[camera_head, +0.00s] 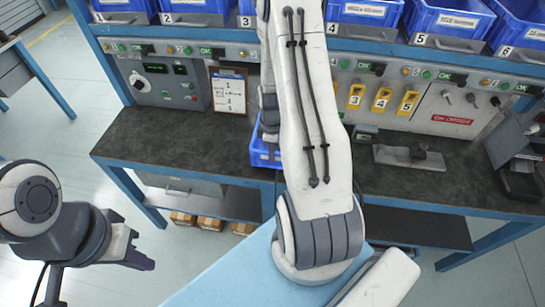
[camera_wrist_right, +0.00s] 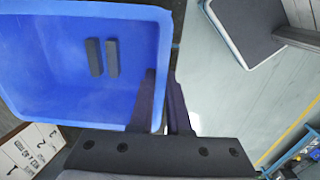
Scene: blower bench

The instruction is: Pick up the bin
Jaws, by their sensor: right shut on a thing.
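A blue bin (camera_head: 262,155) shows in the head view at the bench's front edge, mostly hidden behind my right arm. In the right wrist view the bin (camera_wrist_right: 60,60) fills the left side, with two dark grey blocks (camera_wrist_right: 103,57) inside. My right gripper (camera_wrist_right: 165,85) is shut on its side wall, one finger inside and one outside. I cannot tell whether the bin touches the bench. My left gripper (camera_head: 142,262) is at the lower left in the head view, away from the bench; its finger gap is unclear.
The dark bench top (camera_head: 180,140) is clear on the left. A clipboard (camera_head: 229,90) leans on the back panel. Several blue bins stand on the shelf above, such as one (camera_head: 360,14) near the middle. A grey fixture (camera_head: 410,157) sits right of my arm. Cardboard boxes (camera_head: 210,221) lie below.

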